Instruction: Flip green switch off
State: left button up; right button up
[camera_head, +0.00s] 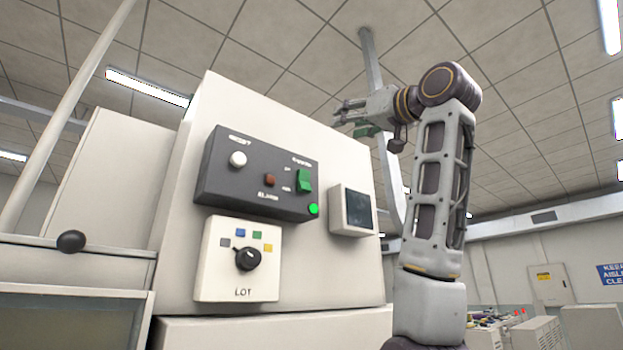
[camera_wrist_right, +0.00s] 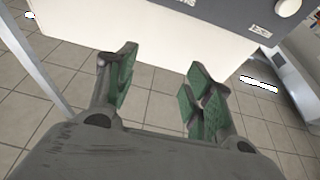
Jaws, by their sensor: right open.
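The green switch (camera_head: 304,181) sits at the right end of a dark grey control panel (camera_head: 225,183) on the front of a pale cabinet. Small labels stand beside it, too small to read, and I cannot tell its position surely. A round green lamp (camera_head: 313,209) below it is bright. My right gripper (camera_head: 346,117) is open and empty, above and to the right of the switch, apart from the panel. In the right wrist view, its green-padded fingers (camera_wrist_right: 160,88) are spread with floor showing between them. The switch does not show there. My left gripper is out of view.
The panel also carries a white button (camera_head: 238,159) and a red-brown switch (camera_head: 270,180). Below is a LOT plate with a black knob (camera_head: 248,259). A small screen box (camera_head: 352,209) juts out right of the panel. A black ball handle (camera_head: 71,241) is at left.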

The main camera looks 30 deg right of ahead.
aim_at(305, 176)
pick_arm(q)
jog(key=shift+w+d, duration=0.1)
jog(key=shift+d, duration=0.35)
pick_arm(e)
notch_tip(305, 176, down, 7)
jog(key=w+g, duration=0.1)
jog(key=g, duration=0.3)
jog(key=shift+w+a+f+n, duration=0.2)
jog(key=shift+w+a+n, duration=0.05)
jog(key=shift+n, duration=0.05)
pick_arm(q)
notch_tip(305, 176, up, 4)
jog(key=p, duration=0.4)
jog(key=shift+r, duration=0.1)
pick_arm(e)
jog(key=w, duration=0.9)
jog(key=w+a, duration=0.1)
jog(key=w, duration=0.3)
jog(key=shift+w+a, duration=0.1)
jog(key=shift+w, duration=0.25)
jog(key=shift+c, duration=0.3)
jog(key=c, duration=1)
